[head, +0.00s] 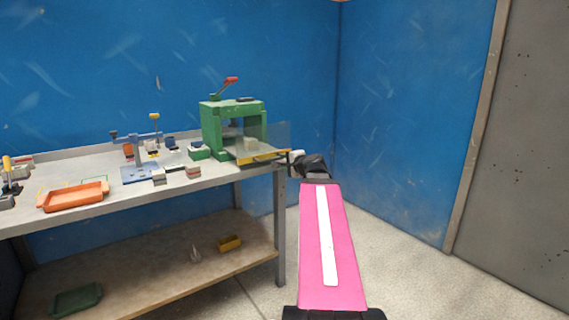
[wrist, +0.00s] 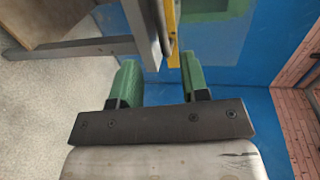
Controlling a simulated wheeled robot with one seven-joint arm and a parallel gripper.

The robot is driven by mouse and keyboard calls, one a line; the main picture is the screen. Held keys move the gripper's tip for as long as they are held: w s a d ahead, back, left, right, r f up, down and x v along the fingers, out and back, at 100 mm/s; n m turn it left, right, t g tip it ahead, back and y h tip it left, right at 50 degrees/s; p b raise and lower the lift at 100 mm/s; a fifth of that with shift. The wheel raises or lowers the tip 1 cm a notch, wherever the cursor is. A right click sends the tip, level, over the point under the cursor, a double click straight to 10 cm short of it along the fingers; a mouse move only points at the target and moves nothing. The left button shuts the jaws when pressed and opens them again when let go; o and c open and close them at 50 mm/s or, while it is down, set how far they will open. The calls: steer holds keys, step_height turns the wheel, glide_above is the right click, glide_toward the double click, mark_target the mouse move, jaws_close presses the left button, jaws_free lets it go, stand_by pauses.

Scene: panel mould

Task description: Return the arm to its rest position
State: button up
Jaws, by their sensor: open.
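My arm, with a pink link, reaches up toward the right end of the workbench (head: 225,185) in the head view. My gripper shows in the wrist view (wrist: 158,72) with two green fingers spread apart and nothing between them. In the head view the gripper end is small and close to the bench's right edge, in front of the green press (head: 210,130). In the wrist view a grey bench edge and a yellow strip (wrist: 172,30) lie just beyond the fingertips. I cannot tell whether the fingers touch them.
The bench top carries an orange tray (head: 73,196), a blue fixture (head: 139,174) and several small blocks. The lower shelf holds a yellow bin (head: 229,243) and a dark green tray (head: 76,300). Blue walls stand behind and to the right. The floor right of the bench is clear.

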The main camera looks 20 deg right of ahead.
stand_by(0.3)
steer(key=s+a+f+n+g+y, duration=0.1)
steer(key=a+f+n+g, duration=0.3)
steer(key=a+f, duration=0.45)
steer(key=s+a+f+n+g, duration=0.1)
steer(key=a+f+n+g, duration=0.4)
steer(key=f, duration=0.7)
steer(key=s+a+f+n+g+h, duration=0.2)
steer(key=s+a+f+n+g, duration=0.1)
steer(key=s+f, duration=0.3)
steer(key=s+a+f+n+g+h, duration=0.2)
steer(key=s+a+f, duration=0.4)
steer(key=f, duration=0.4)
steer(key=shift+s+a+f+n+g, duration=0.15)
steer(key=shift+f+n+g, duration=0.05)
steer(key=shift+n+g, duration=0.65)
